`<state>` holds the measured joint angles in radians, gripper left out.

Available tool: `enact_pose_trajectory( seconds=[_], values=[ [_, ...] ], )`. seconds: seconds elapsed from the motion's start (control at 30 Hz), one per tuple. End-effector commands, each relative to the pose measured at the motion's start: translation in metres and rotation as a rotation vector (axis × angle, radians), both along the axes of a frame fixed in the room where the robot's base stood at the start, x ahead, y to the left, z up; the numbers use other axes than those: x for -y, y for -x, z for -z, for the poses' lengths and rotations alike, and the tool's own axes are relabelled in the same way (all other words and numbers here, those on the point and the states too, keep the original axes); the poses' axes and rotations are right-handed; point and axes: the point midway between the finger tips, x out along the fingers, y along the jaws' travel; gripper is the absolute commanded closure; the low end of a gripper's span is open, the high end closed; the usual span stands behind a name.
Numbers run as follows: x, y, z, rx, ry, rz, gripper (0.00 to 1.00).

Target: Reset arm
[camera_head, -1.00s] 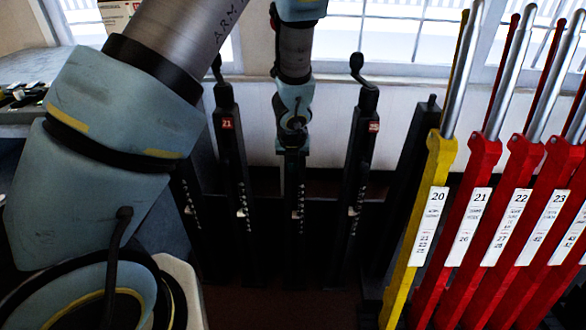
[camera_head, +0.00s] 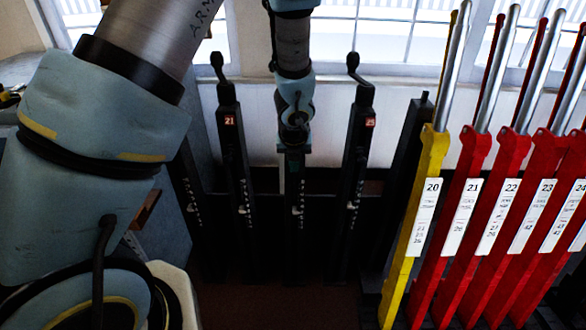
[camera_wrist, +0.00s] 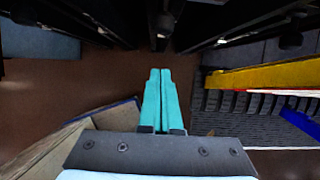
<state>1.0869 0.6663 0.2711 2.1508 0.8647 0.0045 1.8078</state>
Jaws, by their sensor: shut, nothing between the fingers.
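My arm reaches forward over the lever frame in the head view, and its wrist (camera_head: 297,105) is in front of the black posts in the middle. In the wrist view my gripper (camera_wrist: 160,72) has its two teal fingers together, with nothing between them. The fingers point at dark post bases at the top of that view and appear apart from them. In the head view the fingers cannot be made out.
Black posts with cranks stand left (camera_head: 230,150) and right (camera_head: 360,150), tagged 21 and 25. A yellow lever numbered 20 (camera_head: 425,200) and several red levers (camera_head: 465,200) lean at right. Brown floor (camera_wrist: 80,95) is open left of my gripper in the wrist view.

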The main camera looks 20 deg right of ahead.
Motion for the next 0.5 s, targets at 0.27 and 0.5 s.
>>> enact_pose_trajectory(
  seconds=[0.27, 0.5],
  values=[
    [-0.007, 0.014, -0.042, 0.0, 0.004, -0.001, 1.0],
    [-0.011, 0.024, -0.068, -0.001, 0.001, -0.001, 1.0]
  ],
)
